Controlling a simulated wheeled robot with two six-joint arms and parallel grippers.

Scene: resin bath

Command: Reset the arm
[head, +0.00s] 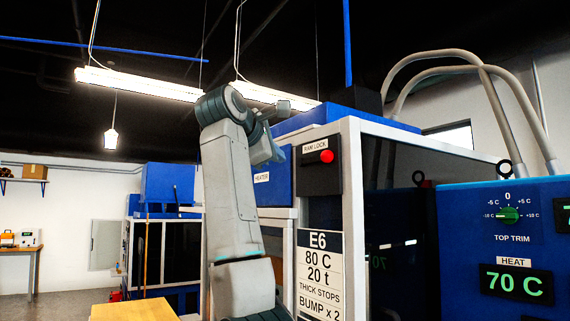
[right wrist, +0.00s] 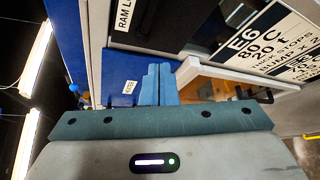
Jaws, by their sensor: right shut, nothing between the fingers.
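My right arm (head: 235,190) rises from the bottom of the head view and bends over at the top. Its right gripper (head: 272,150) hangs near the blue heater box and the ram lock panel. In the right wrist view its two blue-grey fingers (right wrist: 160,84) are together, with nothing between them. My left gripper is not in view.
A press with a white frame (head: 353,210) carries a red ram lock button (head: 327,156) and an E6 sign (head: 320,270). The blue heater box (head: 275,178) is close behind the gripper. A blue control panel (head: 510,215) reads 70 C. A wooden surface (head: 135,311) lies at the lower left.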

